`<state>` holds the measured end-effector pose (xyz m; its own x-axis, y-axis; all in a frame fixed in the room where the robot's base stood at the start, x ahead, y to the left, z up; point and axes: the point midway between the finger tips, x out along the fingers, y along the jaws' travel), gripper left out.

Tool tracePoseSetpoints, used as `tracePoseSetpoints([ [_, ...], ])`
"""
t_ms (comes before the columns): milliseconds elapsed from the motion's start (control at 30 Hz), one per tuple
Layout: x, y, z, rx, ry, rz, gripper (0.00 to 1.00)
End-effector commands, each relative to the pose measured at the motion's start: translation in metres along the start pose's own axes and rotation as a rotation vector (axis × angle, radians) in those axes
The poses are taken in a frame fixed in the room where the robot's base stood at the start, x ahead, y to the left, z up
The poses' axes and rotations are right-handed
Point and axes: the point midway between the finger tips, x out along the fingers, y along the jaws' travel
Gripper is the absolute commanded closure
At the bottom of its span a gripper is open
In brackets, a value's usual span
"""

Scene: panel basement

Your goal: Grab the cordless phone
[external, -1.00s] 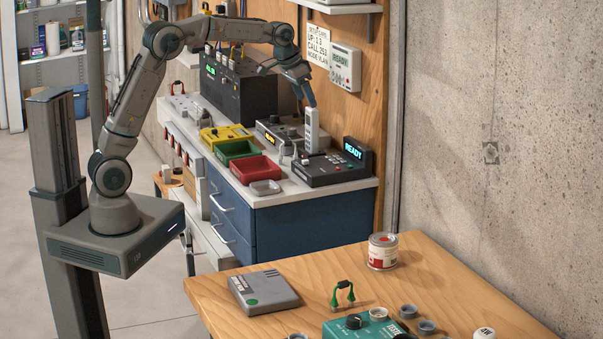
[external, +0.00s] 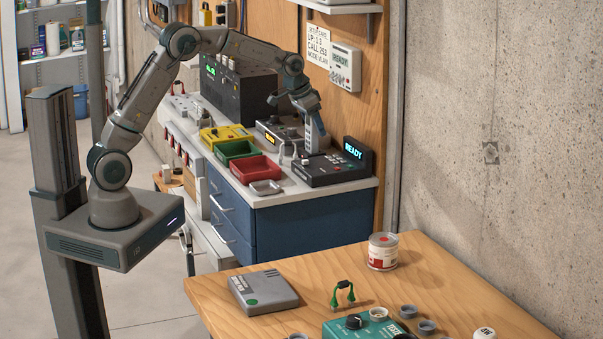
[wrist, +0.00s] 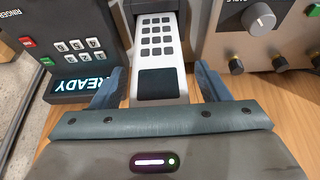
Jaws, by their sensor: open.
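The cordless phone (wrist: 158,60) is a pale handset with dark keys and a dark screen. In the wrist view it lies between my fingers, its far end in a dark holder (wrist: 150,5). My gripper (wrist: 158,88) is open, one finger on each side of the phone, with gaps showing. In the external view the phone (external: 312,132) stands upright beside a black keypad unit (external: 328,170), and my gripper (external: 313,118) is around its upper part. Contact is hard to judge there.
The keypad unit with a READY display (wrist: 85,84) stands close on the left in the wrist view. Red (external: 254,170) and green (external: 237,150) bins stand on the same bench, left of the phone.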

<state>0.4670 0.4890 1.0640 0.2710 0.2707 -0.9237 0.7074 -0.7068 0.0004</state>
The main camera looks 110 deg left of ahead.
Motion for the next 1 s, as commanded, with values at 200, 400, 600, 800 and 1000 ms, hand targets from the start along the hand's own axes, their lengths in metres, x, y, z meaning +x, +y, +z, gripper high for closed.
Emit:
tracePoseSetpoints([
  [200, 0.000, 0.000, 0.000, 0.000, 0.000, 0.000, 0.81],
  [400, -0.001, 0.000, 0.000, 0.000, 0.001, 0.000, 0.84],
  [600, -0.005, 0.000, -0.002, 0.000, 0.002, 0.000, 0.84],
  [800, -0.026, 0.000, -0.012, 0.001, 0.005, -0.001, 0.84],
  [1000, -0.059, 0.028, -0.009, 0.005, 0.005, 0.001, 0.84],
])
